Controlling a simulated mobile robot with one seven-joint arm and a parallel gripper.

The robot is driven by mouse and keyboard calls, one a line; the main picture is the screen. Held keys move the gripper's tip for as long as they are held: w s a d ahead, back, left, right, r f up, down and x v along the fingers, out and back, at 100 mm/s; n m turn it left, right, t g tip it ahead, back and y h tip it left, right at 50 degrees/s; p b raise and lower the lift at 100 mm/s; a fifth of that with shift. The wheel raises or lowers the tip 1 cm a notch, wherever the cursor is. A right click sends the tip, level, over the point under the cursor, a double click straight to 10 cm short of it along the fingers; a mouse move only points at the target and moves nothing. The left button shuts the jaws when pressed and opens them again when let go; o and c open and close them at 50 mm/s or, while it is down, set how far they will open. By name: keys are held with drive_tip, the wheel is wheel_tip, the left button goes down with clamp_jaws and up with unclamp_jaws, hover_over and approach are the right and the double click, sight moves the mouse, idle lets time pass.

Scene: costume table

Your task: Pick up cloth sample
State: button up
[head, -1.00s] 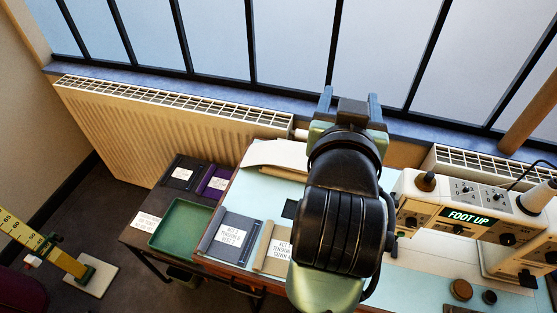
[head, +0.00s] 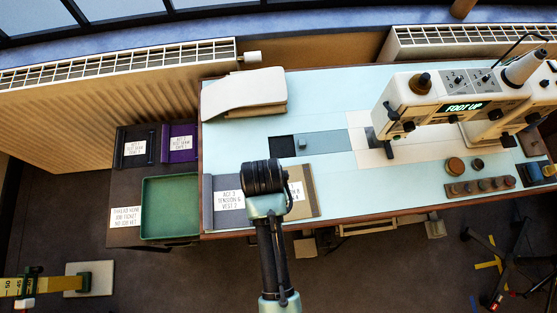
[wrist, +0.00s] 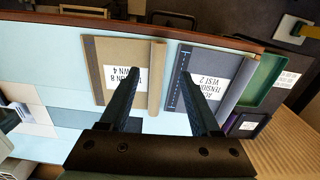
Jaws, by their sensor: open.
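Two labelled pieces that look like cloth samples lie side by side at the table's front left edge. The grey one (head: 222,185) reads "Act 3 Tension 6 Vest 2"; it also shows right of centre in the wrist view (wrist: 178,92). The tan one (head: 307,203) is partly hidden by my arm in the head view; it lies left of centre in the wrist view (wrist: 105,50). My gripper (wrist: 160,82) is open and empty, its fingers pointing toward the gap between the two. My arm hides the fingers in the head view. I cannot tell their height.
A lower dark side table at left holds a green tray (head: 145,208), a purple labelled piece (head: 182,156), a dark labelled piece (head: 136,160) and a white card (head: 125,217). A sewing machine (head: 440,95) stands at right.

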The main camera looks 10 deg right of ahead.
drive_tip(key=shift+w+d+f, duration=0.1)
drive_tip(key=shift+f, duration=1.45)
drive_tip(key=shift+d+f, duration=0.1)
drive_tip(key=shift+f, duration=1.4)
clamp_jaws()
